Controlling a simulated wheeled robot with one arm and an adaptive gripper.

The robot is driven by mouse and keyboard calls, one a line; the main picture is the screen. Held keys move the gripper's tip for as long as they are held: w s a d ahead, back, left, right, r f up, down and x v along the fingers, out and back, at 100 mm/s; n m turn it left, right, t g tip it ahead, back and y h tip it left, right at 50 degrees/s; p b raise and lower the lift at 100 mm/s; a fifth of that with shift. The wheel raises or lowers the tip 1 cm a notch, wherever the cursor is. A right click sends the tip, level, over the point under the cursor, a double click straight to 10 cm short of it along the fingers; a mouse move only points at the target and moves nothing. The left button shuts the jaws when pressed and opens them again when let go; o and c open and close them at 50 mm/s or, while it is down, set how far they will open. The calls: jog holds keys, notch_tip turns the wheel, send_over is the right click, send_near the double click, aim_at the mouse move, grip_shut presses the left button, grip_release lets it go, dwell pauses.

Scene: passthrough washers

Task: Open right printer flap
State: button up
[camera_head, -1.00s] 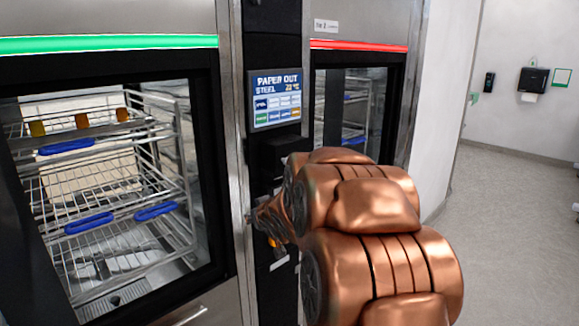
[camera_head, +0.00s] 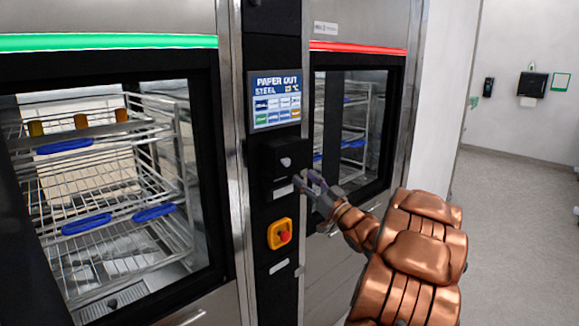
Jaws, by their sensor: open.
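The printer (camera_head: 283,160) is a black box on the dark column, just under the screen (camera_head: 275,99) that reads "PAPER OUT". Its front flap looks shut, with a small light-coloured spot on its face. My gripper (camera_head: 303,180) is at the lower right side of the printer, with its fingers pointing left toward it. It is open, and nothing shows between the fingers. I cannot tell whether a fingertip touches the printer. My copper-coloured arm reaches in from the lower right.
A yellow emergency stop box (camera_head: 280,234) with a red button sits below the printer. The left washer (camera_head: 110,180) has a green light bar and wire racks inside. The right washer (camera_head: 350,120) has a red light bar. Open floor (camera_head: 520,220) lies at right.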

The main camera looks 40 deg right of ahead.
aim_at(288, 162)
jog(key=p+x, duration=0.2)
jog(key=x, duration=0.4)
jog(key=shift+r, duration=0.3)
jog(key=shift+w+r, duration=0.15)
jog(key=shift+w, duration=0.55)
grip_shut()
